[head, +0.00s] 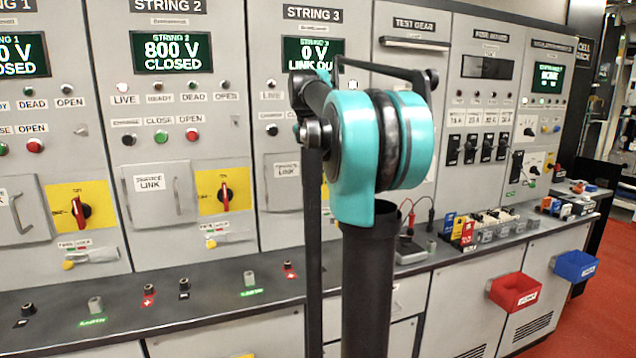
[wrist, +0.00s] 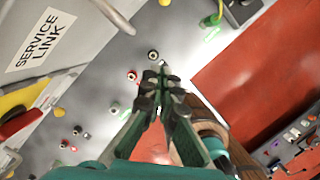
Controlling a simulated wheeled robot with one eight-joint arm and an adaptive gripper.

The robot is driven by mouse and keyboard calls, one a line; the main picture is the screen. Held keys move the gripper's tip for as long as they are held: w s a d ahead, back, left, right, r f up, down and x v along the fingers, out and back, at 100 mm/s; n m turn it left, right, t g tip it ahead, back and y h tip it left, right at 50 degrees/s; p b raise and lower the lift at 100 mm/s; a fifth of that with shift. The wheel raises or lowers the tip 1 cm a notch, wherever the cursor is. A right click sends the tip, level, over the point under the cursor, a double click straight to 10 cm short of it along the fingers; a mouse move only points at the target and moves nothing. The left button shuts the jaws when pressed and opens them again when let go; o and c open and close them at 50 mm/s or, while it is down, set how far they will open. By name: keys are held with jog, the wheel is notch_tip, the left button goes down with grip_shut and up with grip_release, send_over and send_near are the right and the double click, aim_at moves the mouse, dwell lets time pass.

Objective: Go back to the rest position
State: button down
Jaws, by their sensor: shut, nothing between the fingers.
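My gripper (wrist: 161,76) shows in the wrist view, its fingertips together with nothing visible between them. It appears apart from the bench and panel, though its exact distance is hard to tell. In the head view my arm's teal joint and dark links stand in front of the String 3 panel, and the gripper is not visible there. A grey SERVICE LINK door (wrist: 62,38) is at the upper left of the wrist view. The String 3 display (head: 313,52) reads 0 V and a partly hidden line starting LINK.
The String 2 display (head: 171,52) reads 800 V CLOSED. A dark bench ledge (head: 215,309) with several sockets runs below the panels. A red bin (head: 515,292) and a blue bin (head: 576,267) hang at the right. Red floor (head: 590,325) lies open at the lower right.

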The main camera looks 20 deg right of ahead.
jog(key=s+d+v, duration=0.1)
jog(key=v, duration=0.4)
jog(key=s+a+f+m, duration=0.2)
jog(key=f+m, duration=0.2)
jog(key=f, duration=0.3)
jog(key=s+a+f+m+t+y, duration=0.1)
jog(key=s+a+f+m, duration=0.2)
jog(key=f, duration=0.4)
jog(key=s+a+f+m, duration=0.2)
jog(key=f+m, duration=0.3)
jog(key=f, duration=0.2)
jog(key=s+a+f+m, duration=0.3)
jog(key=s+f+m, duration=0.3)
jog(key=s+f, duration=0.3)
jog(key=s+a+f+m+t+y, duration=0.1)
jog(key=s+a+f+m, duration=0.1)
jog(key=s+f+m, duration=0.5)
notch_tip(320, 180, down, 5)
jog(key=s, duration=0.2)
jog(key=shift+s+a+t, duration=0.3)
jog(key=shift+a, duration=0.1)
jog(key=shift+f, duration=0.15)
